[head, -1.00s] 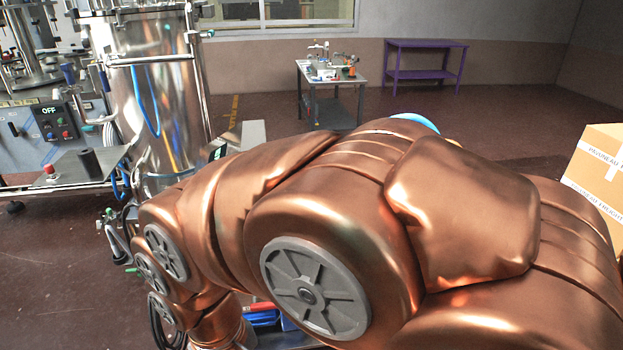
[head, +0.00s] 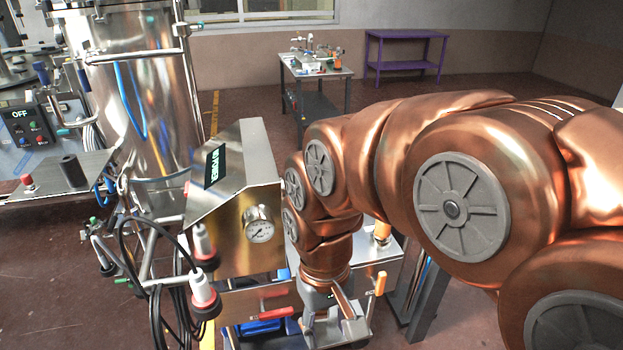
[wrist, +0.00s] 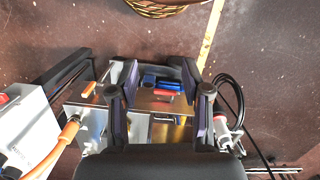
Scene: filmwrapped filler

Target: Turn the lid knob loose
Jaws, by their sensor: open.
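I cannot make out the lid knob for certain in either view. My gripper (wrist: 160,108) is open in the wrist view, its dark fingers with purple pads spread apart and nothing visible held between them. In the head view the red handle (head: 262,304) and blue object (head: 262,327) show left of my copper wrist. A tall steel tank (head: 150,90) stands at the left, its top cut off.
A steel control box (head: 235,195) with a gauge (head: 259,224) stands close left of my arm. Cables and red-white connectors (head: 203,288) hang beside it. An orange handle (head: 379,284) stands right of my wrist. A tool cart (head: 318,85) and purple table (head: 405,58) are far back.

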